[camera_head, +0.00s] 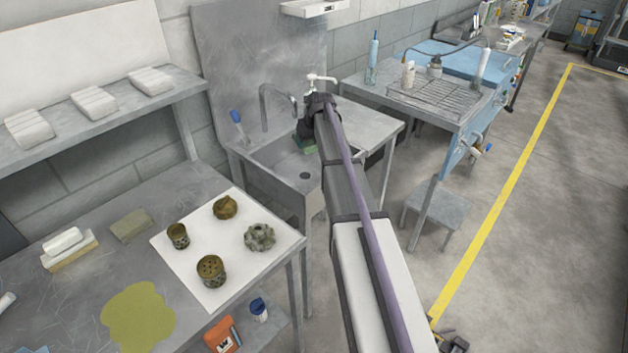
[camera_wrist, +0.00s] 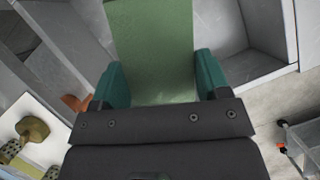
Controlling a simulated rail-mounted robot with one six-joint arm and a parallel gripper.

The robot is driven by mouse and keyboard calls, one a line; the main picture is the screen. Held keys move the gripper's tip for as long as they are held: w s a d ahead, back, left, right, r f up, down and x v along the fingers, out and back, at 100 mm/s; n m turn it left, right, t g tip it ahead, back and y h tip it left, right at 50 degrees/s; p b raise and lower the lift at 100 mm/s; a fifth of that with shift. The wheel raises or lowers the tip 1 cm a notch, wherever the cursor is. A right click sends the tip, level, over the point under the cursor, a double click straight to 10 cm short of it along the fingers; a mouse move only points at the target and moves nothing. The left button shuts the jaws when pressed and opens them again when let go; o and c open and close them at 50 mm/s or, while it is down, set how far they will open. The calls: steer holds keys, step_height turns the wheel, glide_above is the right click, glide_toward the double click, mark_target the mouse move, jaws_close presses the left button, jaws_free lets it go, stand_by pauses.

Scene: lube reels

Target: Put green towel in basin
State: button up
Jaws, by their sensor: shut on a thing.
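My gripper (camera_head: 305,128) is above the basin (camera_head: 283,172) of the metal sink in the head view. It is shut on the green towel (camera_head: 308,147), which shows as a small dark green patch below it, mostly hidden by my arm. In the wrist view the towel (camera_wrist: 152,40) is a flat green sheet between the teal fingers of my gripper (camera_wrist: 160,80), running to the top edge. From these views I cannot tell whether the towel touches the basin.
A faucet (camera_head: 268,100) and a blue-handled brush (camera_head: 237,120) stand at the sink's back left. A soap dispenser (camera_head: 320,82) is behind my gripper. The left bench holds metal parts on a white sheet (camera_head: 222,262). A wire rack (camera_head: 440,97) is on the right table.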

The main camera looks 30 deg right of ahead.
mark_target(308, 151)
steer(key=shift+w+d+f, duration=0.1)
steer(key=shift+w+d, duration=0.1)
steer(key=shift+d, duration=0.05)
step_height(308, 151, down, 14)
steer(key=b, duration=1.4)
steer(key=shift+a+f, duration=0.1)
steer(key=shift+f, duration=0.05)
steer(key=shift+w+r, duration=0.1)
steer(key=shift+r, duration=0.2)
steer(key=w, duration=0.1)
steer(key=w+a, duration=0.1)
steer(key=w, duration=0.1)
steer(key=shift+w, duration=0.15)
steer(key=shift+w+a+f+b, duration=0.15)
steer(key=shift+a+f+b, duration=0.05)
steer(key=shift+f+b, duration=0.55)
steer(key=shift+r, duration=0.15)
steer(key=shift+f, duration=0.2)
steer(key=o, duration=1)
steer(key=p+v, duration=1.2)
steer(key=shift+r, duration=0.45)
steer(key=shift+f, duration=0.2)
steer(key=shift+d, duration=0.1)
